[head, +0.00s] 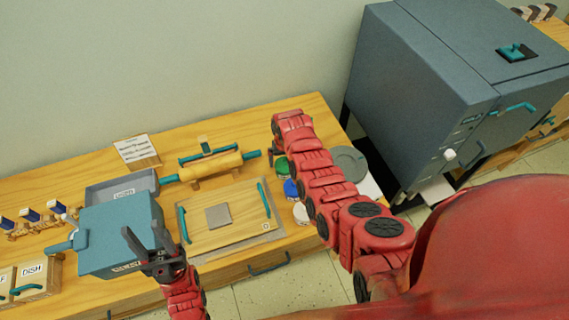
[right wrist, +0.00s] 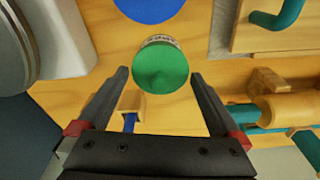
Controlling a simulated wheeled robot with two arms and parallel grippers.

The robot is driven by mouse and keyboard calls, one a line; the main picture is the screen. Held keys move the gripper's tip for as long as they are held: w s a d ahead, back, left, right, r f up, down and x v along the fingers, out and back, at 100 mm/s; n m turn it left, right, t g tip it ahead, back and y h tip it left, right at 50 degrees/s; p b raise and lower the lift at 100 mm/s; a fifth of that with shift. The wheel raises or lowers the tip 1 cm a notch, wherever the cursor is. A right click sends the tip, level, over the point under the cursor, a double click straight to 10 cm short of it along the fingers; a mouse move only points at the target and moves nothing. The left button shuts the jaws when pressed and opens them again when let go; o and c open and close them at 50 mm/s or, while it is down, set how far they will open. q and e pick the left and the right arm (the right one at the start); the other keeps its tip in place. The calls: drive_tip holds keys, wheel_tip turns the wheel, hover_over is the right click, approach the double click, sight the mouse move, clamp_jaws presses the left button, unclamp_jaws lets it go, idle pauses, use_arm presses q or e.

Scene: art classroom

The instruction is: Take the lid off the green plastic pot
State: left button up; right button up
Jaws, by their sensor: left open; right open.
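The green pot (right wrist: 161,66) stands on the wooden table, seen from above in the right wrist view with its round green lid on top. In the head view the green pot (head: 282,166) is partly hidden by my right arm. My right gripper (right wrist: 162,80) is open, with its two fingers on either side of the green pot in the picture and not touching it. My left gripper (head: 148,245) is open and empty, over the blue-grey box at the table's left part.
A blue-lidded pot (head: 290,189) and a white pot (head: 301,213) stand in line with the green one. A grey round plate (head: 349,163) lies to their right. A wooden board (head: 235,235) with teal handles lies left, and a rolling pin (head: 212,166) rests behind it. A kiln (head: 415,90) stands right.

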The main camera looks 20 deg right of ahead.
drive_tip(key=c, duration=1)
drive_tip(key=shift+r, duration=0.15)
